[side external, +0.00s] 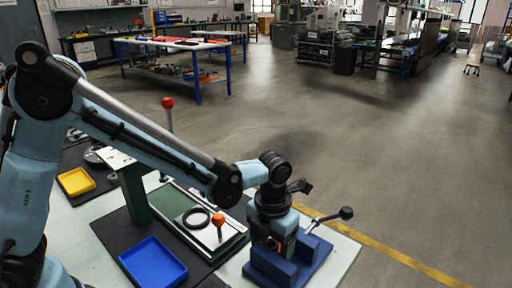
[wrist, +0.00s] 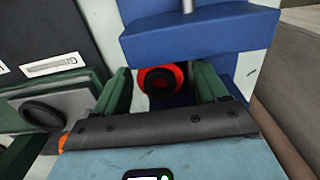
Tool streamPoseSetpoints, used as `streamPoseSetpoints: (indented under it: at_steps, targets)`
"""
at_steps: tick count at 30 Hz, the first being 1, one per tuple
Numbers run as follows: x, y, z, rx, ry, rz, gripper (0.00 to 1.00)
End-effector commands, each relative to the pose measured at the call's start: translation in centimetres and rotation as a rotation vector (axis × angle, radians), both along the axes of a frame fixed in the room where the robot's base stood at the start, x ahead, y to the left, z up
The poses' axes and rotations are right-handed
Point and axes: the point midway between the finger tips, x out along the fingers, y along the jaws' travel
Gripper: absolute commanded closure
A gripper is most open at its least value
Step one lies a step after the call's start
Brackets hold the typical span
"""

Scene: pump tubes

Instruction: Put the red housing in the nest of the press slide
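The red housing (wrist: 144,83), a round red part with a dark centre, shows in the wrist view at the blue clamp fixture (wrist: 200,38). My gripper (wrist: 163,72) has its two green fingers on either side of the housing, with narrow gaps visible, so it looks open around it. In the side view my gripper (side external: 286,243) points down at the blue fixture (side external: 310,262) and mostly hides the housing. The press slide (side external: 229,243) lies to the left, with a dark ring-shaped nest (side external: 196,218) on it. The nest also shows in the wrist view (wrist: 40,114).
An orange-knobbed lever (side external: 218,220) stands by the slide. A black-knobbed lever (side external: 345,213) rises from the blue fixture. The green press column (side external: 134,192) has a red-knobbed handle (side external: 168,104). A blue tray (side external: 153,262) and a yellow tray (side external: 76,181) lie left of the slide.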

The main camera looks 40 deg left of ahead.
Motion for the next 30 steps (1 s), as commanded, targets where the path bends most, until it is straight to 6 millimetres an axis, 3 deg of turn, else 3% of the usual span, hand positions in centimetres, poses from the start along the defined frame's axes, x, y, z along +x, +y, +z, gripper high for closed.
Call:
streamPoseSetpoints:
  at_steps: [1, 10, 23, 30]
  targets:
    - [0.0, 0.0, 0.0, 0.000, 0.000, 0.000, 0.36]
    - [0.0, 0.0, 0.0, 0.000, 0.000, 0.000, 0.82]
    - [0.3, 0.1, 0.7, 0.000, 0.001, 0.001, 0.83]
    - [0.3, 0.1, 3.3, 0.000, 0.001, 0.000, 0.83]
